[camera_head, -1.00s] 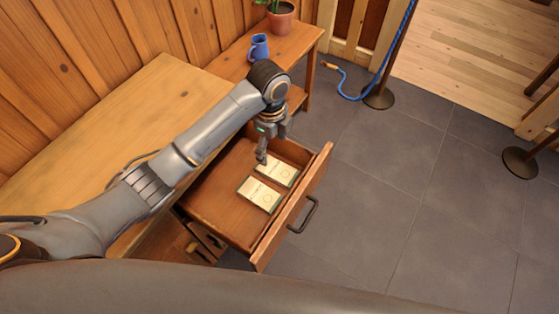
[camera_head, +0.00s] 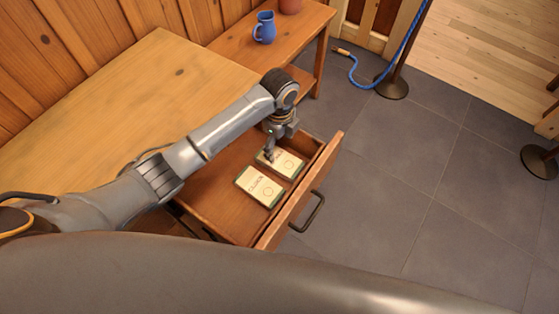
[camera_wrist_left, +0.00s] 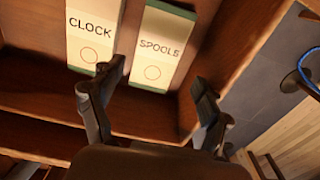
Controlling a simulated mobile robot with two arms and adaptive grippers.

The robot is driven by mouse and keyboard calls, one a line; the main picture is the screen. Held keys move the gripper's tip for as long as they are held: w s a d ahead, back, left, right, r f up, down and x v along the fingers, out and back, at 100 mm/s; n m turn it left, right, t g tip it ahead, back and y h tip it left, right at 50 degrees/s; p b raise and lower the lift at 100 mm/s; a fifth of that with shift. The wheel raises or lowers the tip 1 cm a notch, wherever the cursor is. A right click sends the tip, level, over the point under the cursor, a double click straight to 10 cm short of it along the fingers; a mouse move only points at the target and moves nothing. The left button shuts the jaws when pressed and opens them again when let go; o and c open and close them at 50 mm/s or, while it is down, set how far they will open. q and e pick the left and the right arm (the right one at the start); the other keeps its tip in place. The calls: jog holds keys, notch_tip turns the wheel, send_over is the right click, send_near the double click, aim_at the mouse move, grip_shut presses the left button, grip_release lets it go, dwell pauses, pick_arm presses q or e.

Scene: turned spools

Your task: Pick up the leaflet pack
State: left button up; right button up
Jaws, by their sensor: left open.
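Two flat cream packs with dark green edges lie side by side in the open drawer. In the left wrist view one reads "CLOCK" (camera_wrist_left: 93,35) and the other "SPOOLS" (camera_wrist_left: 158,50). In the head view, the far pack (camera_head: 288,165) is under my left gripper (camera_head: 270,157), and the near pack (camera_head: 258,187) is clear of it. My left gripper (camera_wrist_left: 157,80) is open and empty, its fingers appearing on either side of the "SPOOLS" pack. The height above the pack is hard to judge. My right gripper is not in view.
The wooden drawer (camera_head: 215,203) is pulled out from the desk (camera_head: 150,90), its front panel and handle (camera_head: 308,213) towards the floor. A blue mug (camera_head: 265,27) stands on a side bench. A rope post (camera_head: 391,88) stands on open tiled floor.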

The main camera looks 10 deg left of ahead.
aim_at(279, 159)
pick_arm(q)
jog(key=shift+w+f, duration=0.1)
jog(key=shift+f, duration=0.75)
jog(key=shift+s+f, duration=0.2)
jog(key=shift+f, duration=2.4)
jog(key=c, duration=1)
jog(key=shift+r, duration=0.1)
